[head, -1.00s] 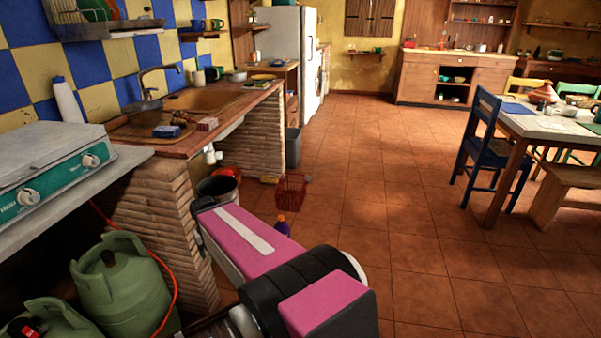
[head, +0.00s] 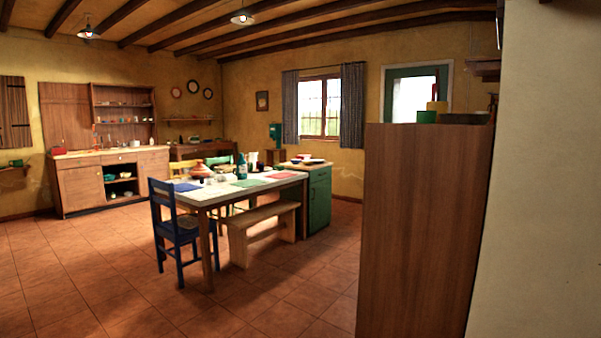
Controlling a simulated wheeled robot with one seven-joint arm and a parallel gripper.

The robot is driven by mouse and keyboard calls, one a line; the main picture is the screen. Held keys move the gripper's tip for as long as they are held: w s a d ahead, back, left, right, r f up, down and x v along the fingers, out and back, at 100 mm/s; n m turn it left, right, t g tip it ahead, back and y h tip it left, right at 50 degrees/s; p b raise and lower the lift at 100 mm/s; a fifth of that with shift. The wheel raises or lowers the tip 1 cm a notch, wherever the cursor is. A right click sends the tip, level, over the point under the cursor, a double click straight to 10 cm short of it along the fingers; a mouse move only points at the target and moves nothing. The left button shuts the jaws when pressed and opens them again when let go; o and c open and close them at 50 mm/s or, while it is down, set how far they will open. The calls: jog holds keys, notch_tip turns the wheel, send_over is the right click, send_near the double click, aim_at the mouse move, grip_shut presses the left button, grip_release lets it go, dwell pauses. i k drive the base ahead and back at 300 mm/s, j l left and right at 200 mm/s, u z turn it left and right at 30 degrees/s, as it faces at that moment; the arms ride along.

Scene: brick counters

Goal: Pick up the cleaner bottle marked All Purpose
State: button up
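No bottle that I can read as marked All Purpose shows in the head view. A dark teal bottle (head: 242,166) stands upright on the dining table (head: 207,194), too small for its label to be read. My gripper and arm are out of view, so I cannot see the gripper's state.
A blue chair (head: 176,232) and a wooden bench (head: 262,232) stand by the table. A green cabinet (head: 319,201) adjoins its far end. A tall brown wooden panel (head: 415,230) and pale wall block the right. Tiled floor (head: 90,270) is clear at the left.

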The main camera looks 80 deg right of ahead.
aim_at(242, 172)
jog(key=l+z, duration=0.15)
jog(key=z, duration=2.2)
jog(key=i+z, duration=0.4)
jog(key=i, duration=1.35)
